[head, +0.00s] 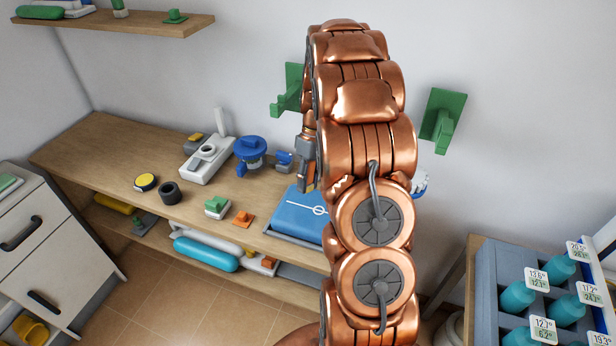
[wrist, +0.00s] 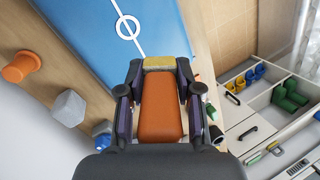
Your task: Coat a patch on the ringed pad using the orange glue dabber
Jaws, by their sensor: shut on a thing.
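The ringed pad (head: 293,222) is a blue slab with a white ring and line, set in a grey tray on the workbench. The pad fills the upper middle of the wrist view (wrist: 95,30). My gripper (wrist: 160,78) is shut on the orange glue dabber (wrist: 160,112), whose yellow tip (wrist: 158,62) points toward the pad. In the head view my gripper (head: 308,178) hangs near the pad's back edge, partly hidden by my copper arm. The arm also hides the pad's right part. I cannot tell whether the tip touches the pad. No coated patch shows.
On the workbench (head: 105,140) stand a white and grey device (head: 208,162), a blue device (head: 250,150), a black ring (head: 170,193) and a yellow roll (head: 145,182). Green brackets (head: 439,118) project from the wall. A rack of teal bottles (head: 516,297) stands at the right.

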